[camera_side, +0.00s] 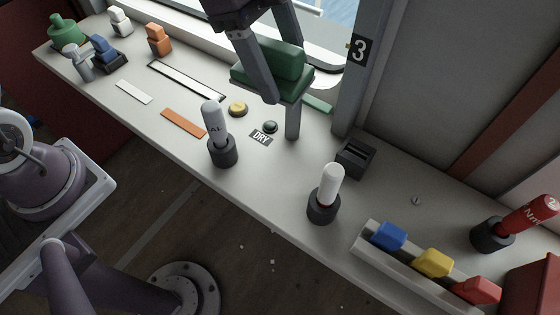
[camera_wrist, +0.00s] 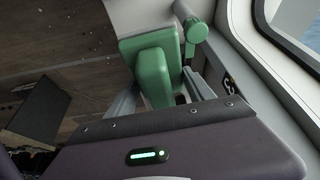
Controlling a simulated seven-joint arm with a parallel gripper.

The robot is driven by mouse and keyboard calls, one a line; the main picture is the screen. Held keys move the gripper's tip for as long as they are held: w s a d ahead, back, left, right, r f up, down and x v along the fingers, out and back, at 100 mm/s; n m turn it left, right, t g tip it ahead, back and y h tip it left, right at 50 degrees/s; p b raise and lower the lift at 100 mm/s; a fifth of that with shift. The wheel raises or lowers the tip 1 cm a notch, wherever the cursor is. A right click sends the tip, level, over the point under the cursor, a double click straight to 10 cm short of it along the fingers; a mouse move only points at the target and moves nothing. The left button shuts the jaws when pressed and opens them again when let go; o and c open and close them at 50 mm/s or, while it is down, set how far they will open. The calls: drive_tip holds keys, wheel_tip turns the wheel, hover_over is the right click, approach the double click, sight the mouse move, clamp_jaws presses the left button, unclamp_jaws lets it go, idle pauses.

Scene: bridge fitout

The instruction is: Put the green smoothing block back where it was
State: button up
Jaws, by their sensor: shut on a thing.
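The green smoothing block (camera_side: 277,62) has a dark green upper part on a wider flat plate. My gripper (camera_side: 284,78) is shut on it, with one finger across its near side and the other partly hidden behind it. The block is above the counter near the window. In the wrist view the block (camera_wrist: 150,55) sits between the two grey fingers. A grey upright post (camera_side: 293,122) shows under the plate; I cannot tell if they touch. A pale green strip (camera_side: 317,103) lies on the counter just behind.
On the counter (camera_side: 265,180) stand a grey marker (camera_side: 213,118), a white marker (camera_side: 332,183), an empty black slotted holder (camera_side: 356,157) and a tray (camera_side: 368,251) of coloured blocks. A yellow button (camera_side: 238,108) and a DRY label (camera_side: 261,138) are nearby. The window post (camera_side: 355,75) is close.

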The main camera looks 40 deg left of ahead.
sight(289, 92)
drive_tip(key=shift+m, duration=0.5)
drive_tip(key=s+d, duration=0.1)
drive_tip(key=s+d+f, duration=0.1)
drive_tip(key=d, duration=0.1)
drive_tip(key=shift+s, duration=0.35)
wheel_tip(289, 92, down, 20)
drive_tip(key=shift+w, duration=0.1)
drive_tip(key=shift+f, duration=0.1)
drive_tip(key=o, duration=1.3)
